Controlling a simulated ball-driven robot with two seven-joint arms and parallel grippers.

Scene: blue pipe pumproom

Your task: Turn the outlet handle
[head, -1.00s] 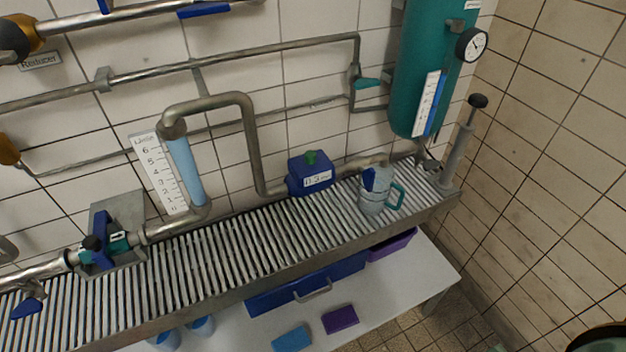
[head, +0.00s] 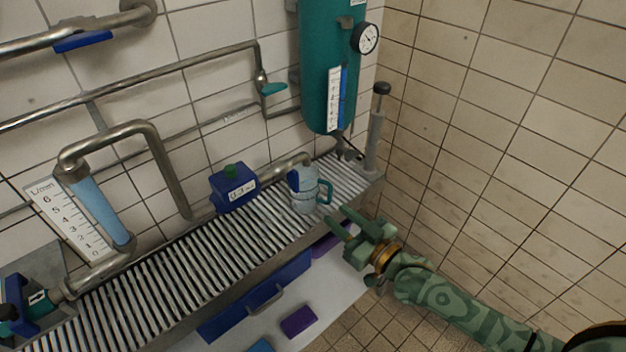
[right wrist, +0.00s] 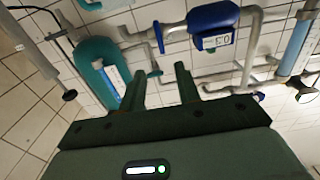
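The outlet handle (head: 293,180) looks like the small dark blue lever on the pipe end by the glass jug (head: 306,197). In the right wrist view a dark blue lever (right wrist: 158,38) hangs on the pipe beside the blue meter box (right wrist: 212,26). My right gripper (head: 336,215) is open and empty, just right of the jug and in front of the grated bench, apart from the lever. Its two separated fingers also show in the right wrist view (right wrist: 159,72), pointing toward the pipes. My left gripper is out of view.
A hand pump (head: 375,130) stands at the bench's right end. The blue meter box also shows in the head view (head: 234,188). The grated bench (head: 150,270) is largely clear.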

